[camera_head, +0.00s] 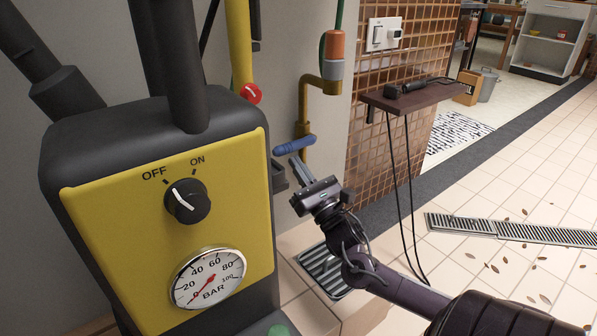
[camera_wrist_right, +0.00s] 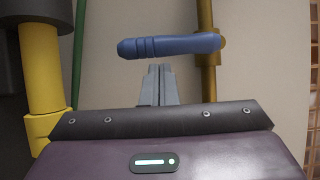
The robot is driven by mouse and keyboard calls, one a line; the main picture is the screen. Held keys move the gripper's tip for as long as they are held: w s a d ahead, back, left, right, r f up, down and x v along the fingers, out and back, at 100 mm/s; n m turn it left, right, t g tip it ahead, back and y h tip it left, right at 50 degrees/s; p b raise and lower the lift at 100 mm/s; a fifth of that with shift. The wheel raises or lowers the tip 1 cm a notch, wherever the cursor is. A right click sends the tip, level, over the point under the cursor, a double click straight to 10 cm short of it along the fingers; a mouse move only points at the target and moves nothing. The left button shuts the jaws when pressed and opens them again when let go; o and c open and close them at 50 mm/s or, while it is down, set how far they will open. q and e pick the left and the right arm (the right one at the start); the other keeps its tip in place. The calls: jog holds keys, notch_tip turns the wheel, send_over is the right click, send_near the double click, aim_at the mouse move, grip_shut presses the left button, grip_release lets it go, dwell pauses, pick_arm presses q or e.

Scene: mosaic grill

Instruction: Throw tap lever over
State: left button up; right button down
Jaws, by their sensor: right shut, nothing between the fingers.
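The blue tap lever (camera_head: 296,145) sits on a brass pipe (camera_head: 304,125) right of the yellow-fronted machine. It lies roughly crosswise, with its pivot end at the pipe. My right gripper (camera_head: 296,163) is just below the lever, its fingers together and empty. In the right wrist view the lever (camera_wrist_right: 170,46) spans horizontally just beyond the closed fingertips (camera_wrist_right: 160,68), its pivot on the pipe at the right. I cannot tell whether the fingertips touch it. My left gripper is not in view.
The machine (camera_head: 165,210) with its knob (camera_head: 187,201) and gauge (camera_head: 208,278) stands close on the left. A small shelf (camera_head: 415,95) with hanging cables is to the right. A floor grate (camera_head: 325,268) lies below my right gripper. The tiled floor at right is mostly open.

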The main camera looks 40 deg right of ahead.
jog(key=shift+r, duration=0.25)
